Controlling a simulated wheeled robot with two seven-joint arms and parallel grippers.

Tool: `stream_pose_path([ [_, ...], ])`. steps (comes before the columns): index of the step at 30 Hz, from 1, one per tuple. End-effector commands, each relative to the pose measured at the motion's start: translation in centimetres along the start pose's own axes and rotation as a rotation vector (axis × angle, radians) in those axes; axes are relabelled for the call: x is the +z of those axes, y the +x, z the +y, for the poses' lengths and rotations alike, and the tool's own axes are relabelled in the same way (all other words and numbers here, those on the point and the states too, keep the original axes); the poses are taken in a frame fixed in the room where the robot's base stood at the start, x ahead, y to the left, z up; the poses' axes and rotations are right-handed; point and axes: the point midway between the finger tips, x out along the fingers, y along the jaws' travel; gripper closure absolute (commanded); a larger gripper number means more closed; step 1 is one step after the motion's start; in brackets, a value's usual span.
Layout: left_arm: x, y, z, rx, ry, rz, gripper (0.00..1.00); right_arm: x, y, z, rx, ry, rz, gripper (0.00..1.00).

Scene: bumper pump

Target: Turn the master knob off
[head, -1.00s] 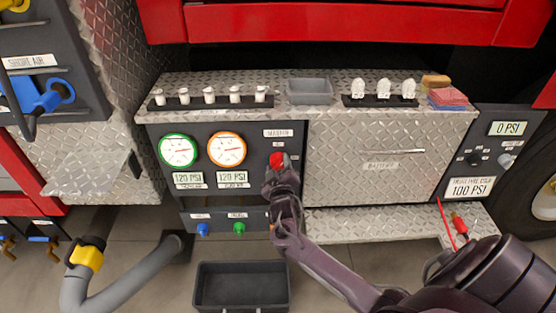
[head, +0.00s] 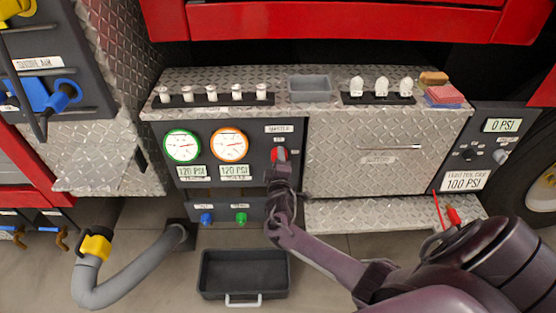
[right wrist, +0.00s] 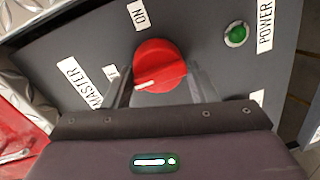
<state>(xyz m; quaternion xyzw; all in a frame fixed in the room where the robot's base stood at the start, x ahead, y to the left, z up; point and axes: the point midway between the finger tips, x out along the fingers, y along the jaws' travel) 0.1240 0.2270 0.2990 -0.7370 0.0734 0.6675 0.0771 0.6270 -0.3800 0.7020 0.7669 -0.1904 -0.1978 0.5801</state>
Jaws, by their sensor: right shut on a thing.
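The red master knob (head: 280,154) sits on the dark panel of the pump, right of the two gauges. My right gripper (head: 279,162) reaches up to it from below and covers its lower part. In the right wrist view the round red knob (right wrist: 163,62) is between the two fingers of my gripper (right wrist: 160,78), which is shut on it. The knob's white mark points to the lower left in that view, away from the "ON" label (right wrist: 140,14). The "MASTER" label (right wrist: 80,84) is at the left; a small label beside it is partly hidden. My left gripper is out of view.
A green lamp (right wrist: 236,35) beside the "POWER" label (right wrist: 265,25) looks lit. Two gauges (head: 182,146) read 120 PSI. A black bin (head: 243,275) stands on the floor below. A grey hose (head: 130,280) lies at left. A metal shelf (head: 385,213) juts out at right.

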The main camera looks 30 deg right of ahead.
Motion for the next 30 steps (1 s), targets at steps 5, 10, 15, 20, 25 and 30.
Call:
stream_pose_path([
  [5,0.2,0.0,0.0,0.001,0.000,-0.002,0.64,0.1,0.2,0.6,0.012,-0.009,-0.005,0.71],
  [10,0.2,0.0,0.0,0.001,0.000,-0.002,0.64,0.1,0.3,0.6,0.013,-0.008,-0.005,0.71],
  [15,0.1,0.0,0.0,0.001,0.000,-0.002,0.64,0.1,0.3,0.6,0.013,-0.008,-0.004,0.36],
  [20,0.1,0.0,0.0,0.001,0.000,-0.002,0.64,0.1,0.2,0.4,0.008,-0.007,-0.002,0.31],
  [25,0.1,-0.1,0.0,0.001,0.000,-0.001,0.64,0.0,0.0,0.2,0.005,-0.007,-0.001,0.31],
  [30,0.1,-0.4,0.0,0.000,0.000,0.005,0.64,0.0,-2.0,0.2,0.002,-0.008,0.000,0.31],
])
